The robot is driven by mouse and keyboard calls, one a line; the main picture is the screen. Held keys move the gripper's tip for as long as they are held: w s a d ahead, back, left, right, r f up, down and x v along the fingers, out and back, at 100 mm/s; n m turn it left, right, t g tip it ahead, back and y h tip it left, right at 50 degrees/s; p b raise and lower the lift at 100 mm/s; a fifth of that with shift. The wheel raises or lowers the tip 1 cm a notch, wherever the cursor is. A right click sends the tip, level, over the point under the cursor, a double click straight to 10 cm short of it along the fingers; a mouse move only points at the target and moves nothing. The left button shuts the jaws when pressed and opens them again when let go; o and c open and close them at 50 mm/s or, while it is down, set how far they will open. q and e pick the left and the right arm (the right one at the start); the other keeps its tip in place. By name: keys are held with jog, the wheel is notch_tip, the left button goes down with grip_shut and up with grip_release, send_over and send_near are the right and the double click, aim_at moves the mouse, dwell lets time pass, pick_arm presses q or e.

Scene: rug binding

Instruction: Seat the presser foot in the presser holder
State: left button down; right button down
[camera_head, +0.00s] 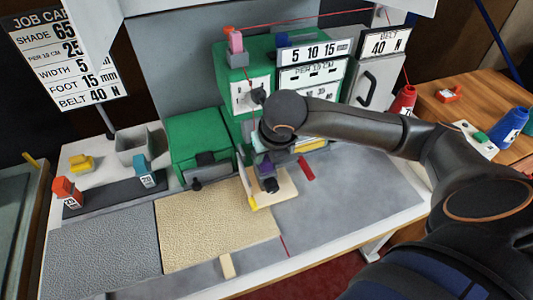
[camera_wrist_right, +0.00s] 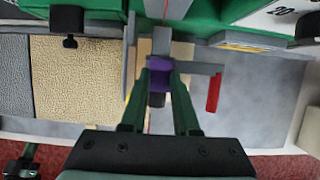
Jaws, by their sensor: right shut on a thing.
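My right gripper (camera_wrist_right: 160,78) is shut on the presser foot (camera_wrist_right: 160,66), a small purple block with a dark lower part. In the head view the right gripper (camera_head: 267,163) is at the front of the green machine, with the foot partly hidden by it. The presser holder appears to be the grey upright part (camera_wrist_right: 161,40) just beyond the foot in the wrist view. I cannot tell whether foot and holder touch. A dark green and black part, likely my left gripper (camera_wrist_right: 22,165), shows at the lower left of the wrist view; its jaws are unclear.
An orange foot (camera_head: 68,191) and a blue foot (camera_head: 147,171) stand on a dark rack at left. The green machine (camera_head: 228,65) rises behind the gripper. A beige rug piece (camera_head: 210,232) lies in front. A red strip (camera_wrist_right: 213,93) lies right of the fingers.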

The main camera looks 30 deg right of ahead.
jog(key=shift+f+b, duration=0.2)
jog(key=shift+b, duration=0.1)
jog(key=c, duration=0.7)
grip_release()
jog(key=shift+r, duration=0.1)
jog(key=shift+o, duration=0.2)
